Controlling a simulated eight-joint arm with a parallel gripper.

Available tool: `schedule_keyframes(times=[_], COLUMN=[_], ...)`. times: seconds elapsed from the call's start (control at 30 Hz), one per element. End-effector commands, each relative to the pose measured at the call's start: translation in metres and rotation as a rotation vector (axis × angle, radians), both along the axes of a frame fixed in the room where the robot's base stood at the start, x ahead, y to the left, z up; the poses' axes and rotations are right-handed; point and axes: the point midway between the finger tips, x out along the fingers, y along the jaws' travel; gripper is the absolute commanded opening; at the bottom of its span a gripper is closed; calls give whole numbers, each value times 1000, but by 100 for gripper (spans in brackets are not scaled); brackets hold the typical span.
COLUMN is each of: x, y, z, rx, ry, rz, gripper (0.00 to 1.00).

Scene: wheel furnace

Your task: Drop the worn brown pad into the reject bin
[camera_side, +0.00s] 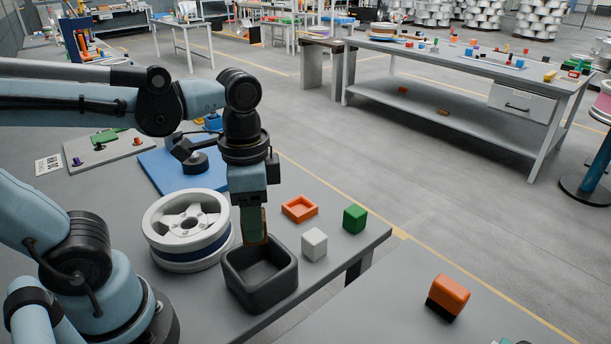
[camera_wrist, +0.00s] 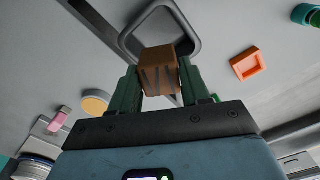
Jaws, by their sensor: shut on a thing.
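The worn brown pad (camera_wrist: 158,68) is a small brown block held between the green fingers of my gripper (camera_wrist: 160,82) in the wrist view. In the side view, my gripper (camera_side: 256,228) points down at the back edge of the dark, open-topped reject bin (camera_side: 262,291). The pad's lower end is close to the bin's rear rim. I cannot tell whether it is inside the rim or just above it. The bin's grey rim also shows behind the pad in the wrist view (camera_wrist: 196,45).
A white cube (camera_side: 314,244), an orange tray (camera_side: 299,208) and a green cube (camera_side: 355,219) lie to the right. An orange-topped block (camera_side: 448,296) sits on the front-right surface. A blue plate (camera_side: 165,170) lies behind the wheel.

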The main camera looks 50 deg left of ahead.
Motion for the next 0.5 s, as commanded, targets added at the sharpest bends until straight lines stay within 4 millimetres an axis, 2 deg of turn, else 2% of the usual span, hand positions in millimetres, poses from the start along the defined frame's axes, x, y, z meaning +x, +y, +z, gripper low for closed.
schedule_keyframes(times=[0.27, 0.5], x=[0, 1], y=[0, 0], z=[-4, -24], rx=[0, 0], ry=[0, 0], rz=[1, 1], gripper=[0, 0])
